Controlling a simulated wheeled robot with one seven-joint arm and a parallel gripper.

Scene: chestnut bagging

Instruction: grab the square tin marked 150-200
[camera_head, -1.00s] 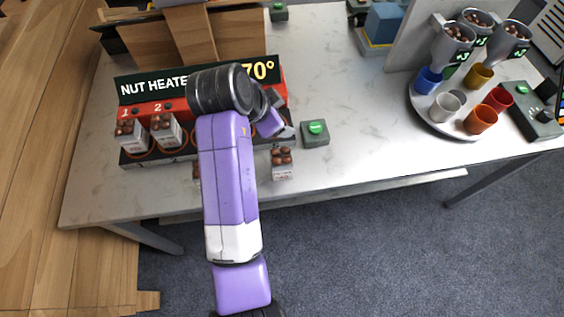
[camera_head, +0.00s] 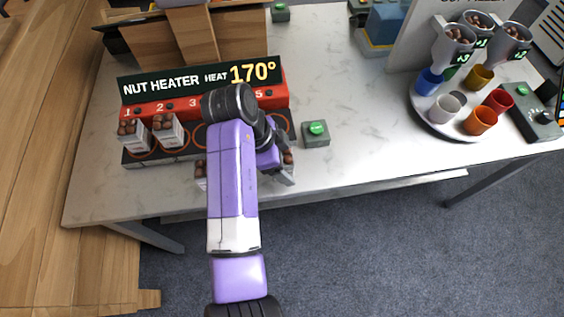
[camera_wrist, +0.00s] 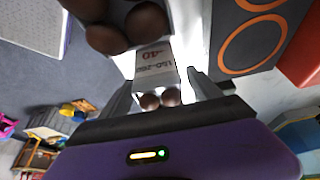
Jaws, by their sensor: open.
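The square tin marked 150-200 (camera_wrist: 154,62) is a white box with brown nuts on top. In the wrist view its label reads upside down, with red figures beside it, and it lies between the two fingers. My gripper (camera_wrist: 160,80) is open, with one finger on each side of the tin; I cannot tell if either touches it. In the head view my gripper (camera_head: 284,174) is low at the table's front edge, right of the heater, and hides most of this tin.
The nut heater (camera_head: 160,87) carries two filled tins, one at slot 1 (camera_head: 133,143) and one at slot 2 (camera_head: 168,139). Another tin (camera_head: 200,173) is partly hidden by my arm. A green button box (camera_head: 316,141) stands close right of my gripper. Cups stand on a round tray (camera_head: 428,122) further right.

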